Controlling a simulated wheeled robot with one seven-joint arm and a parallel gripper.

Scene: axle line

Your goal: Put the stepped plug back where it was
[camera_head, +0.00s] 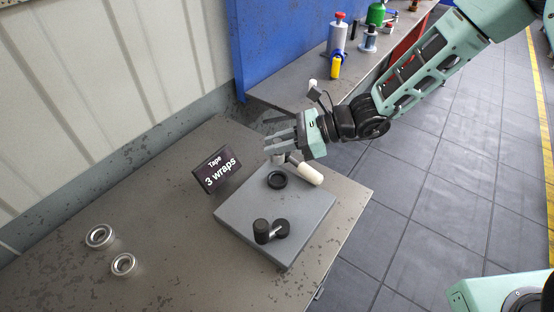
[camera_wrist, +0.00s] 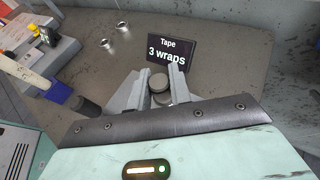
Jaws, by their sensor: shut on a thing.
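My gripper (camera_head: 283,147) is shut above the far edge of the grey plate (camera_head: 240,213). In the wrist view its two fingers (camera_wrist: 158,88) close on the stepped plug (camera_wrist: 158,82), a dark grey round piece with a flat top and a second round step below it. In the head view the fingers mostly hide the plug, and I cannot tell whether its lower end touches anything. A black ring (camera_head: 277,180) lies on the plate just below the gripper.
Dark cylindrical pieces (camera_head: 262,232) stand near the plate's front. A sign reading "Tape 3 wraps" (camera_head: 217,172) stands left of the plate. Two metal rings (camera_head: 100,236) (camera_head: 123,264) lie at left. Bottles (camera_head: 337,38) stand on the back bench.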

